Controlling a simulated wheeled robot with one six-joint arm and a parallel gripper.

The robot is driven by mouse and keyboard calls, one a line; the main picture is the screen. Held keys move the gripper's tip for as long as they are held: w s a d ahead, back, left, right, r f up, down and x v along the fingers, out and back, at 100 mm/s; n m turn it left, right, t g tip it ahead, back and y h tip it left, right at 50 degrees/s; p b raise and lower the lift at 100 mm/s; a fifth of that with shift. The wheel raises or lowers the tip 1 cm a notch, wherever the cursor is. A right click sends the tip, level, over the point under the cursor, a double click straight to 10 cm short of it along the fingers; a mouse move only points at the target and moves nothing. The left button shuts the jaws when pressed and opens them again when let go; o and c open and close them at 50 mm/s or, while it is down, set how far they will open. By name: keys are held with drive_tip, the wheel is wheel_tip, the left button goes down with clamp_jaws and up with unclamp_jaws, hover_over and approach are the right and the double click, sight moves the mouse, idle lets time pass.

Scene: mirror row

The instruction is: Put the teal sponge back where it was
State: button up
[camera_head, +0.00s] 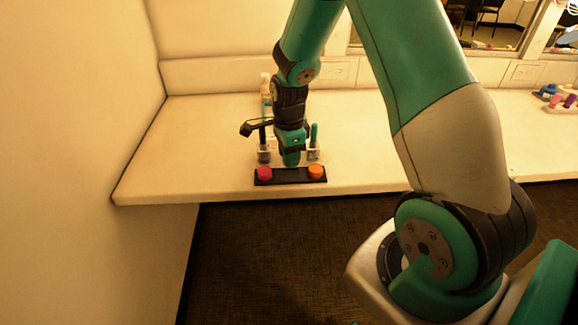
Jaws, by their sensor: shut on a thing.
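My gripper (291,150) is over the white counter, pointing down, just behind a black tray. A rounded teal piece, which appears to be the teal sponge (291,159), shows at its lower end. My gripper is shut on it. The jaws themselves are hard to make out at this size. The black tray (290,176) lies near the counter's front edge. A red round piece (264,173) is at its left end and an orange round piece (316,172) at its right end. The middle of the tray between them looks bare. I cannot tell the sponge's height above the counter.
Small clear holders stand left (264,153) and right (313,153) of my gripper. A pale bottle (265,84) is behind it. Coloured items (562,98) sit far right on the counter. A wall bounds the left. The counter (200,140) is clear to the left.

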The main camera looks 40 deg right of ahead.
drive_tip(key=shift+f, duration=2)
drive_tip(key=shift+f, duration=0.15)
drive_tip(key=o, duration=0.8)
